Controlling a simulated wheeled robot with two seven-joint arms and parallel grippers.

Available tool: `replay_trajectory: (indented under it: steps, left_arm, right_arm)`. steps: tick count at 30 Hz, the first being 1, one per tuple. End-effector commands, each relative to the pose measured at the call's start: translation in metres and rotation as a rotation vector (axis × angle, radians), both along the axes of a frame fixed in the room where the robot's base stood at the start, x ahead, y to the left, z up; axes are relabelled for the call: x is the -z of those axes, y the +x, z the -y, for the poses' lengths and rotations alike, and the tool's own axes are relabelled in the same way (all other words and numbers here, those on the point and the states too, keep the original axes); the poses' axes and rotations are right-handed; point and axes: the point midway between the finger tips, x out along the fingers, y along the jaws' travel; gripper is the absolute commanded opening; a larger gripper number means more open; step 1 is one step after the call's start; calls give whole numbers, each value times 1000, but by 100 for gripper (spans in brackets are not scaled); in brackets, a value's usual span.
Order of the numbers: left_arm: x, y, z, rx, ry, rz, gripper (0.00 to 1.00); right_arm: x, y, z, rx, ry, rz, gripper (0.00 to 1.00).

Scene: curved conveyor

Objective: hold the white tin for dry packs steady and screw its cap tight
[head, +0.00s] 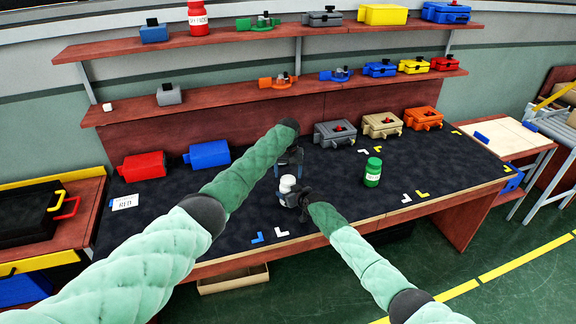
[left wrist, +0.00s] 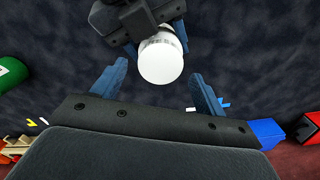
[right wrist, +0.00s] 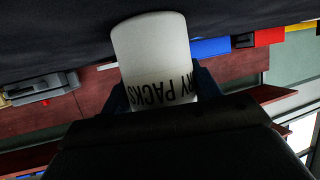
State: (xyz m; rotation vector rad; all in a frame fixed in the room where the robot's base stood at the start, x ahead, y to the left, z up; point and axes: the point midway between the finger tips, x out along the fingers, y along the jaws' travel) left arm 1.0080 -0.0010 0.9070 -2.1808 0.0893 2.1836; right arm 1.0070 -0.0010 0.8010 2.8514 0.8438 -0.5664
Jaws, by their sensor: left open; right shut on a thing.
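The white tin (head: 289,186) stands upright on the dark mat near the middle of the table. Its label reads "RY PACKS" where it shows in the right wrist view (right wrist: 155,62), upside down there. My right gripper (head: 300,196) is shut on the tin's side from the right. My left gripper (head: 289,165) is open above and just behind the tin. In the left wrist view the tin's round white top (left wrist: 160,62) shows between and beyond the open blue fingers, not touching them. I cannot make out a seam between cap and tin.
A green tin (head: 373,172) stands on the mat to the right. Grey (head: 335,133), tan (head: 382,125) and orange (head: 423,118) cases line the back right, red (head: 142,166) and blue (head: 207,154) boxes the back left. White and blue corner marks lie at the front edge.

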Motion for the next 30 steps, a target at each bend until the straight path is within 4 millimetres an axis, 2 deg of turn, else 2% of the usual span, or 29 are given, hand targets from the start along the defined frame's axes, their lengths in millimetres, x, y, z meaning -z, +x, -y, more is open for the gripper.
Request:
replay_trajectory:
  steps: [7, 19, 20, 26, 30]
  left_arm:
    - [24, 0, 0, -1, 1, 0, 73]
    - [29, 0, -1, -1, 1, 1, 73]
    - [29, 0, -1, -1, 1, 1, 69]
    - [29, 0, -1, -1, 0, 1, 30]
    - [29, 0, 0, 1, 0, 1, 27]
  right_arm:
    - [0, 0, 0, 0, 0, 0, 0]
    - [0, 0, 0, 0, 0, 0, 0]
    - [0, 0, 0, 0, 0, 0, 0]
    - [0, 0, 0, 0, 0, 0, 0]
    - [0, 0, 0, 0, 0, 0, 0]
